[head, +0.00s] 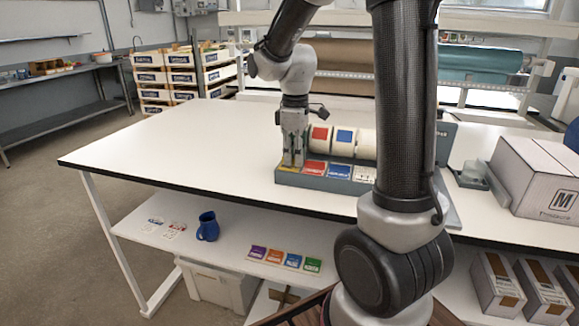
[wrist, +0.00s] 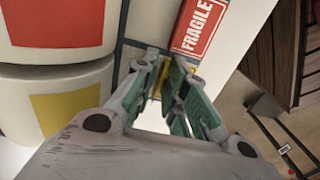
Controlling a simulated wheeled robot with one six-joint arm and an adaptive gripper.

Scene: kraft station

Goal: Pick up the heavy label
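A grey label station (head: 318,181) stands on the white table. Its front row holds a yellow label (head: 290,168), a red label (head: 315,169), a blue label (head: 340,171) and a white label (head: 364,174). No label's wording is readable as heavy; the red one reads FRAGILE in the wrist view (wrist: 198,27). My gripper (head: 293,160) points down over the yellow label at the left end. In the wrist view its fingertips (wrist: 163,68) are close together, with a strip of yellow between them. Whether they grip it is unclear.
White rolls with red (head: 320,134) and blue (head: 345,136) squares stand behind the labels. A cardboard box (head: 540,180) is at the right. The lower shelf holds a blue mug (head: 208,227) and several coloured cards (head: 283,259). The table's left side is clear.

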